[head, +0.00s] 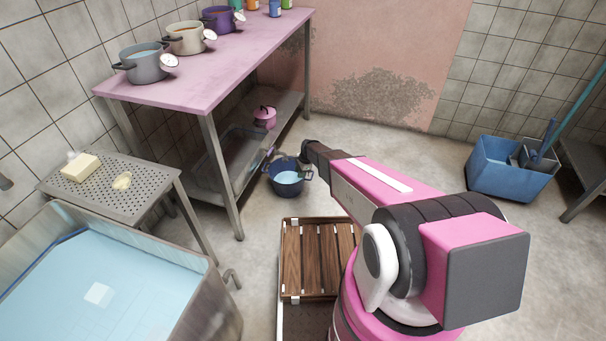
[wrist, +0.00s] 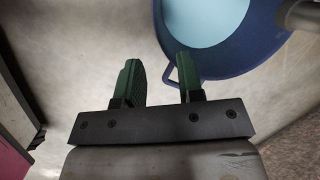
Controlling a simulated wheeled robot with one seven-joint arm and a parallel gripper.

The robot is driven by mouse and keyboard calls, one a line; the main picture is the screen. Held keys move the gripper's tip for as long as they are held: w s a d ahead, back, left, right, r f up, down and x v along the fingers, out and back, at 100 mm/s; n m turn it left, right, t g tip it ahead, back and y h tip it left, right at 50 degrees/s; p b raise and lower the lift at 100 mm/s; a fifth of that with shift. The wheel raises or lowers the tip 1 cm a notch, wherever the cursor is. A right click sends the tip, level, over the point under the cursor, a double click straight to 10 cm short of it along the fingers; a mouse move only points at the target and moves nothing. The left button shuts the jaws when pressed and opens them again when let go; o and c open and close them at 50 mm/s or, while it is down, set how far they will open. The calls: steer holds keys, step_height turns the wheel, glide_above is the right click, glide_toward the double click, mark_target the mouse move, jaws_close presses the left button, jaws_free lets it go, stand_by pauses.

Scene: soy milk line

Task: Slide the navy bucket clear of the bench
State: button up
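The navy bucket (head: 287,184) stands upright on the floor at the right edge of the bench (head: 205,70), close to its lower shelf. It holds pale blue liquid. In the wrist view the bucket (wrist: 235,66) fills the upper right, with a small blue loop on its near side. My gripper (wrist: 158,80) is open, its two green fingers apart. The right finger overlaps the bucket's rim and the left finger is over bare floor. I cannot tell whether either finger touches the bucket. In the head view my arm hides part of the area beside it.
A wooden slatted crate (head: 292,265) is on the floor in front. A blue mop bucket (head: 497,180) stands at right. The floor toward the back wall is open.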

mark_target(294, 184)
steer(key=x, duration=1.1)
steer(key=shift+r, duration=0.1)
jaws_close()
steer(key=shift+s, duration=0.1)
stand_by(1.4)
